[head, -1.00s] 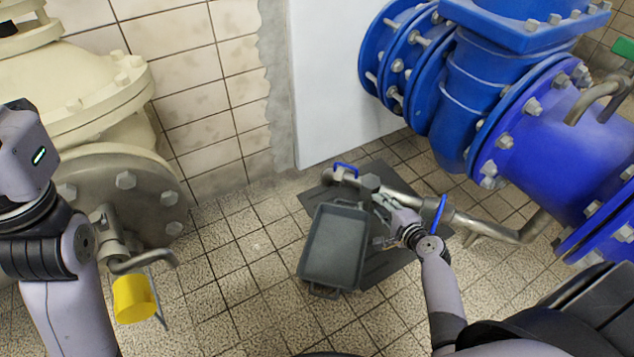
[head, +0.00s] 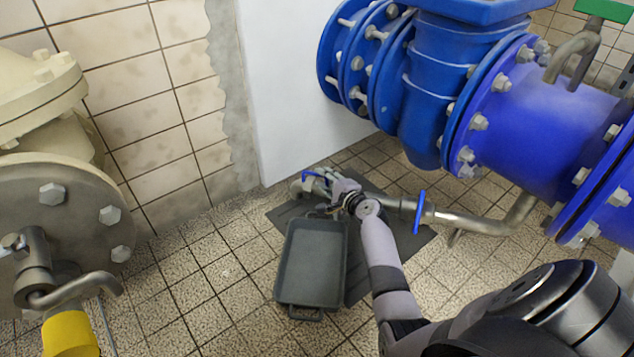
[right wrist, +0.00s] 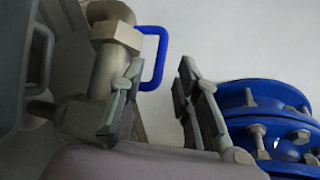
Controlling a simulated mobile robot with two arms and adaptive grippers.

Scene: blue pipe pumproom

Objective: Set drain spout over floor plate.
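The metal drain pipe (head: 470,221) runs low over the floor under the blue pipework. A blue lever (head: 419,212) stands on it, and a blue looped handle (head: 313,173) is at its left end. The dark floor plate (head: 408,243) lies flat beneath and is partly covered. My right gripper (head: 338,186) is at the pipe's left end, partly hiding it. In the right wrist view my right gripper (right wrist: 160,88) has its fingers apart. The metal fitting (right wrist: 117,35) and blue handle (right wrist: 153,55) show beside and beyond the left finger; contact is unclear. My left gripper is out of view.
A dark grey tray (head: 311,222) sits partly on the plate, left of my right arm. Large blue flanged pipes (head: 545,125) stand at the right. A cream pump (head: 50,105) with a yellow part (head: 70,335) stands at the left.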

